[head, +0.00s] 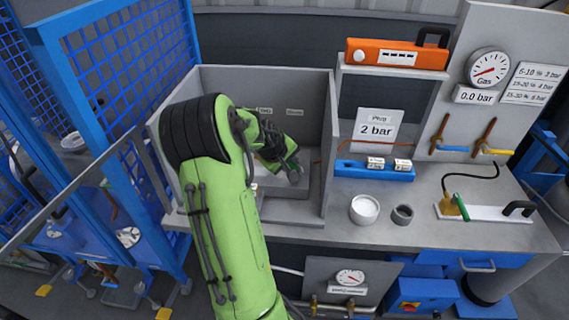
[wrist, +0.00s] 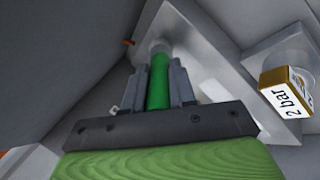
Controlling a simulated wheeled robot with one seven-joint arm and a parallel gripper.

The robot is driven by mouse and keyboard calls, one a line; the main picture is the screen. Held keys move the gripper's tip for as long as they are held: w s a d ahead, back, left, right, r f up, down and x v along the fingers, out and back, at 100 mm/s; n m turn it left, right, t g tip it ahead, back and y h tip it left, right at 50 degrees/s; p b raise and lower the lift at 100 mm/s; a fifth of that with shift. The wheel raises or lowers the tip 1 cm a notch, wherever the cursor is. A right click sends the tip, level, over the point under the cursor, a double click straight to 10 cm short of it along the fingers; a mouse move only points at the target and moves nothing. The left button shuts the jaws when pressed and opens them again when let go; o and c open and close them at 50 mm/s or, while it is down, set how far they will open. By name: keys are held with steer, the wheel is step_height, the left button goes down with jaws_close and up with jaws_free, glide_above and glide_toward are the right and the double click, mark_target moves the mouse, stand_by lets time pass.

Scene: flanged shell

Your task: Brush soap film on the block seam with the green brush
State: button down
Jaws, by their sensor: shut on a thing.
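My gripper (wrist: 160,85) is shut on the green brush (wrist: 157,82), with one dark finger on each side of its handle. The brush's far end is at a pale grey block (wrist: 200,50); I cannot tell whether the bristles touch it. In the head view my gripper (head: 290,172) is low inside the grey open-fronted booth (head: 212,88), and my arm hides much of the block. The seam and any soap film cannot be made out. A white cup (head: 364,210) stands on the bench outside the booth.
A brass fitting (wrist: 284,77) with a "2 bar" face sits right of the brush in the wrist view. A grey ring (head: 402,214), a blue rack (head: 372,170) and a white plate with a black handle (head: 488,212) are on the bench to the right. Booth walls flank my gripper.

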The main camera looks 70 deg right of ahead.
step_height(320, 180, up, 6)
steer(key=p, duration=0.4)
steer(key=shift+p, duration=0.3)
steer(key=shift+r+p, duration=1.15)
steer(key=shift+r, duration=0.5)
steer(key=shift+f, duration=0.1)
steer(key=shift+f, duration=0.1)
